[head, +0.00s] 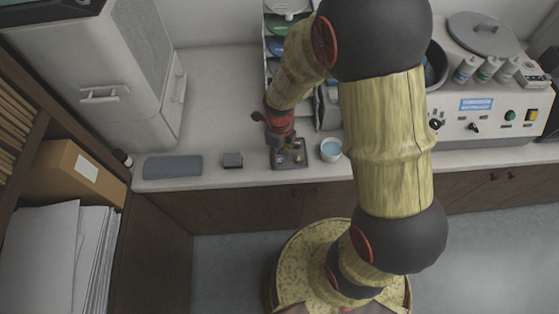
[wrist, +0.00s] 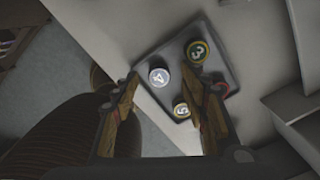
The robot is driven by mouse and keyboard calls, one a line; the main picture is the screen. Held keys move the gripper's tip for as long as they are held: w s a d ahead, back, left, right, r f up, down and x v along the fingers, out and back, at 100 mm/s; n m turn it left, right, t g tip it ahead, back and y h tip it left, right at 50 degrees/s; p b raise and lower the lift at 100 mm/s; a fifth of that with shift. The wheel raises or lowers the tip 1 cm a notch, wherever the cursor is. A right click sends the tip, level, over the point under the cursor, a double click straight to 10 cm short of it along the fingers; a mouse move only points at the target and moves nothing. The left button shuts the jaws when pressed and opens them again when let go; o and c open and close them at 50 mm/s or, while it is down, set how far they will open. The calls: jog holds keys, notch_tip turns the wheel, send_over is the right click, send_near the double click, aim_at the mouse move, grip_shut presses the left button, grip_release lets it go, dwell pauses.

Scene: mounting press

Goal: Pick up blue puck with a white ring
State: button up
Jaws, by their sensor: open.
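A puck with a white ring and a "4" on top (wrist: 160,77) sits at a corner of a dark grey square tray in the wrist view; its side colour is too dark to tell for sure. My gripper (wrist: 160,75) is open, with one fingertip to each side of this puck in the picture. I cannot tell how far above it the tips are. In the head view my gripper (head: 281,143) points down over the tray (head: 290,166) near the counter's front edge and hides part of it.
Two yellow-ringed pucks, marked "3" (wrist: 197,51) and seemingly "5" (wrist: 181,110), share the tray. A reddish one (wrist: 221,88) is partly behind the right finger. A bowl of blue liquid (head: 331,150) stands right of the tray, a small grey block (head: 232,160) left.

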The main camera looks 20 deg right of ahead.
jog(key=shift+s+f, duration=0.15)
jog(key=shift+f, duration=0.45)
jog(key=shift+o, duration=0.4)
jog(key=shift+c, duration=0.7)
jog(key=shift+s, duration=0.15)
jog(key=c, duration=1)
